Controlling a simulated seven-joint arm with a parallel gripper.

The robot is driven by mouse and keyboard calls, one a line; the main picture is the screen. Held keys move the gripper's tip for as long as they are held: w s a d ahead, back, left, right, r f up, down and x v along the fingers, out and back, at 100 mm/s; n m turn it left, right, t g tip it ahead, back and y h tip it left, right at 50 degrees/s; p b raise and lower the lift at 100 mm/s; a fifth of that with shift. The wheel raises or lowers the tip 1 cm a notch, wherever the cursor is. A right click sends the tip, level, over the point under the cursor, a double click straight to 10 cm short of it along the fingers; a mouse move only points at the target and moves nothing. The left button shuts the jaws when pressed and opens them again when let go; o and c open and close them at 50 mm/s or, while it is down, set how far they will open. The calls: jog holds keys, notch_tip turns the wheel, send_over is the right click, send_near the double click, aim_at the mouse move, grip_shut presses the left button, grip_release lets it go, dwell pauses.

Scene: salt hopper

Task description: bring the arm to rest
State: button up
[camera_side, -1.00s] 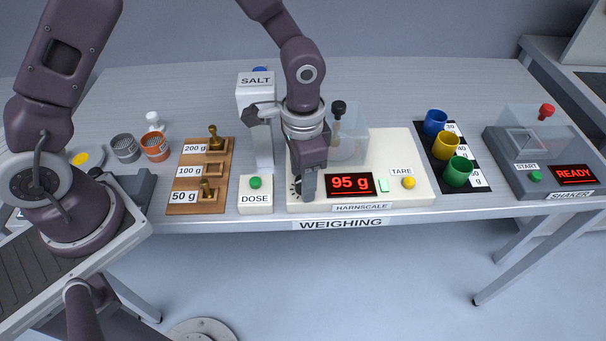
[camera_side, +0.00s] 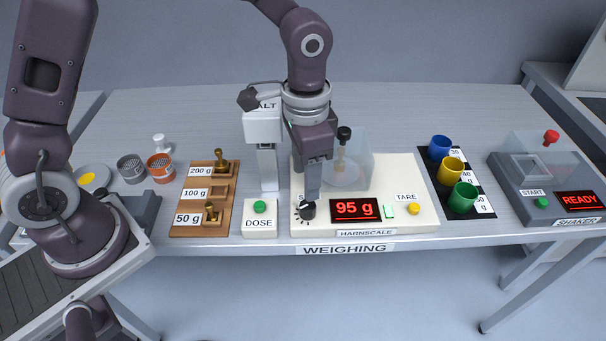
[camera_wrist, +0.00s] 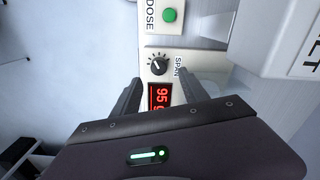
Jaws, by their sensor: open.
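My gripper (camera_side: 312,196) is above the front left of the scale (camera_side: 405,228), close over the black span knob (camera_side: 306,211). In the wrist view my gripper (camera_wrist: 160,95) has its two fingers well apart with nothing between them. The span knob (camera_wrist: 158,65) shows beyond the fingertips, clear of them.
The weight rack (camera_side: 188,231) and the dose button (camera_side: 260,207) are left. Blue, yellow and green cups (camera_side: 463,196) and the shaker (camera_side: 520,208) are right. The table's back is clear.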

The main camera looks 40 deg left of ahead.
jog(key=s+a+r+n+t, duration=0.2)
jog(key=s+a+r, duration=0.15)
jog(key=r, duration=0.45)
jog(key=s+a+r+n+t, duration=0.1)
jog(key=s+a+r+n, duration=0.1)
jog(key=s, duration=0.5)
jog(key=s+a+r+n+t, duration=0.2)
jog(key=s+a+r, duration=0.3)
jog(key=s, duration=0.3)
jog(key=shift+a+r, duration=0.2)
jog(key=shift+r, duration=0.15)
jog(key=shift+w, duration=0.1)
